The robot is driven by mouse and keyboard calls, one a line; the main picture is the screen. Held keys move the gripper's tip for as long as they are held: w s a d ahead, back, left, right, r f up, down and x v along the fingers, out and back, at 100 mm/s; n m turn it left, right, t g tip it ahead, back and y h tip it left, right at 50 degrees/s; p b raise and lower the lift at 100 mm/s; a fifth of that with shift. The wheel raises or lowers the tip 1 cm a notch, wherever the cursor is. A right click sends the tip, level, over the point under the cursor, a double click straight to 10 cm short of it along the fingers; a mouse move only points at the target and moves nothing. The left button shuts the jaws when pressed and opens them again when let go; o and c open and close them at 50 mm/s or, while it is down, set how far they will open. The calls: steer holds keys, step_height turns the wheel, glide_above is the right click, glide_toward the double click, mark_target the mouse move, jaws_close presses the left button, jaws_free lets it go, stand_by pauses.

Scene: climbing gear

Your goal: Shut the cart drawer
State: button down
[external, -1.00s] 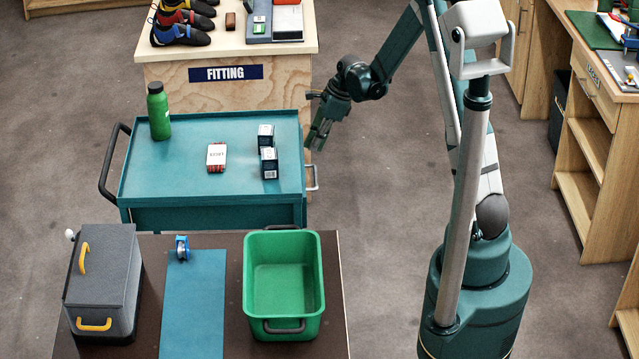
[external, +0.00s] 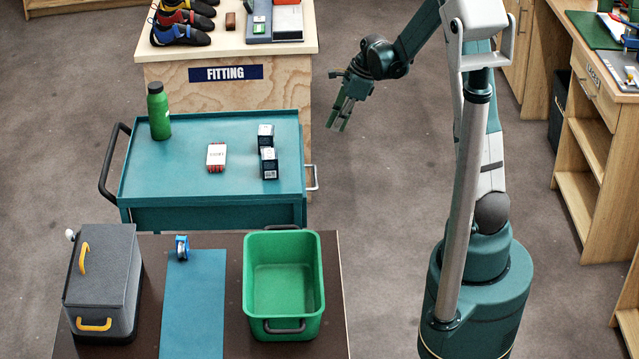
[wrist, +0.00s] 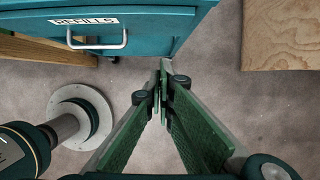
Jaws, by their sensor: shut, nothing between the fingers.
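The teal cart (external: 215,190) stands left of my arm. Its drawer handle (external: 312,178) sticks out a little on the cart's right side, and the drawer appears flush or nearly flush with the body; a small gap cannot be ruled out. In the wrist view the teal drawer front (wrist: 150,32) carries a "REFILLS" label and a metal handle (wrist: 97,42) at the upper left. My gripper (external: 340,116) is shut and empty, in the air right of the cart, clear of the drawer. Its fingertips (wrist: 161,78) meet in the wrist view, apart from the drawer front.
A green bottle (external: 158,112), a small red-and-white box (external: 216,157) and dark boxes (external: 268,160) stand on the cart top. The wooden FITTING stand (external: 227,100) is behind. A green bin (external: 284,285) sits on the front table. Floor between cart and arm is clear.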

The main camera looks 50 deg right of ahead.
steer(key=shift+v, duration=1.05)
steer(key=shift+a+r, duration=0.1)
steer(key=s+a+r+n+t+h, duration=0.1)
steer(key=s+a+r+n, duration=0.3)
steer(key=a+r+n, duration=0.25)
steer(key=s+a+r+n+h, duration=0.1)
steer(key=s+a+r+n, duration=0.4)
steer(key=r, duration=0.2)
steer(key=s+a+r+n+t, duration=0.1)
steer(key=s+a+r+n, duration=0.2)
steer(key=s+a+n, duration=0.2)
steer(key=s+a+r+n+t+h, duration=0.1)
steer(key=s+a+r+n+t, duration=0.1)
steer(key=s+n, duration=0.8)
steer(key=shift+s+a+r, duration=0.45)
steer(key=shift+a+r, duration=0.05)
steer(key=shift+a, duration=0.9)
steer(key=shift+f+n, duration=0.1)
steer(key=shift+n, duration=0.15)
